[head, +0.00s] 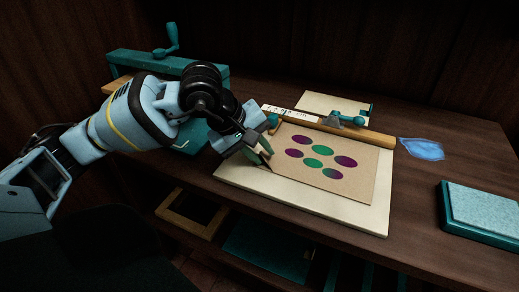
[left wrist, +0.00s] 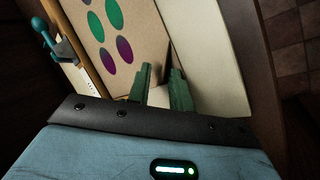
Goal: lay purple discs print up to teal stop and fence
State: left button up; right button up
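The print, a tan card (head: 318,183) with purple and green discs facing up, lies on a cream board (head: 330,210). Its far edge runs close along a wooden fence (head: 376,137); I cannot tell whether they touch. A small teal piece (head: 272,120), perhaps the stop, is near the fence's left end, partly hidden by my gripper. My left gripper (head: 262,153) is at the card's left edge, with its fingers apart. In the left wrist view the green fingertips (left wrist: 162,88) show a gap between them near the card (left wrist: 140,28). My right gripper is out of view.
A teal-handled clamp (head: 345,121) sits on the fence. A pale sheet (head: 318,101) lies behind it. A blue cloth (head: 422,149) and a teal-edged pad (head: 485,208) are to the right. A teal press (head: 140,64) stands at the back left. Shelves lie below the table.

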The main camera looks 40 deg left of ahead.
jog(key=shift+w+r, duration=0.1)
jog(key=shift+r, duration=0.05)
